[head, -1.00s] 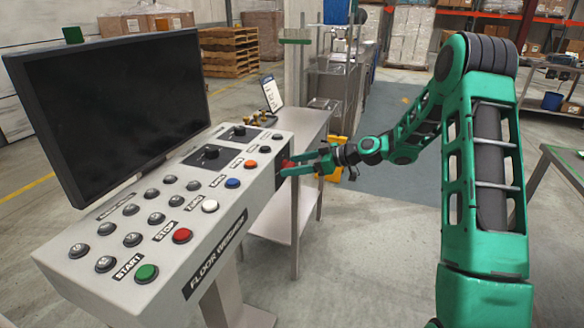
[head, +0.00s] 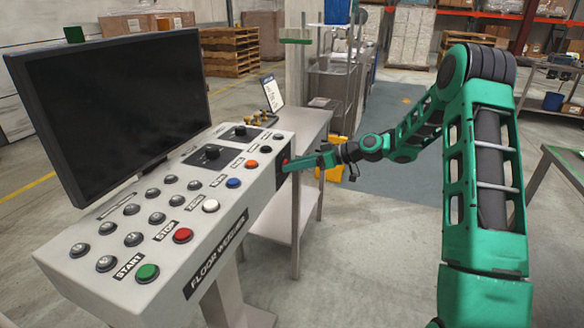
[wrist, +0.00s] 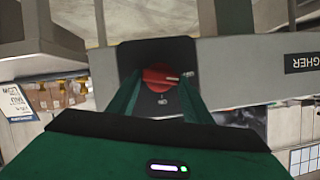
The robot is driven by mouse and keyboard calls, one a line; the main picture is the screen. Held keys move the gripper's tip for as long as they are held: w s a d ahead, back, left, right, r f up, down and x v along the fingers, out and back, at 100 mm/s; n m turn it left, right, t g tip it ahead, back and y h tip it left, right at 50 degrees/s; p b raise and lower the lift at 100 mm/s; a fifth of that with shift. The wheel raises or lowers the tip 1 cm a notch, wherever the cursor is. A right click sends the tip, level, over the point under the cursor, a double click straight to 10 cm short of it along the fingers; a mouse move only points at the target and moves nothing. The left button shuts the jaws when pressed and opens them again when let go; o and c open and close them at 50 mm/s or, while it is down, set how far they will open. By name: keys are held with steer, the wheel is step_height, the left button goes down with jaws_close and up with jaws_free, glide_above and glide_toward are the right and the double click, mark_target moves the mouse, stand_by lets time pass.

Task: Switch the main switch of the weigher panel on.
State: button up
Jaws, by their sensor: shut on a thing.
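The weigher panel (head: 222,236) is a pale sloped console with a black screen above it. Its main switch (wrist: 157,76) is a red rotary knob on a black plate (wrist: 147,55) on the console's end face. A pale mark on the knob points to the right in the wrist view. My gripper (head: 292,164) reaches the end face from the right. In the wrist view its two green fingers (wrist: 160,88) stand on either side of the knob, shut on it. In the head view the fingers hide most of the knob.
Several buttons, including green START (head: 147,272) and red STOP (head: 182,236), and two black dials cover the console top. A steel table (head: 300,150) with a propped tablet (head: 272,93) stands close behind the gripper. Open floor (head: 350,250) lies right of the console.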

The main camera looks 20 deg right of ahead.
steer(key=shift+w+d+f+m+g+y, duration=0.3)
steer(key=shift+m+y, duration=0.6)
steer(key=shift+m, duration=1.05)
steer(key=shift+w+d+f+m+g+y, duration=0.2)
steer(key=shift+m+g+y, duration=0.5)
steer(key=shift+m, duration=1.3)
steer(key=shift+w+d+f+m+g+y, duration=0.1)
steer(key=shift+d+f+m+g+y, duration=0.2)
steer(key=shift+m+y, duration=1.25)
steer(key=shift+f+m+h, duration=0.1)
steer(key=shift+m+h, duration=0.25)
steer(key=shift+m, duration=0.15)
steer(key=shift+a, duration=0.1)
steer(key=o, duration=1)
steer(key=shift+c, duration=0.2)
steer(key=shift+o, duration=0.5)
steer(key=shift+a, duration=0.1)
steer(key=shift+s, duration=0.1)
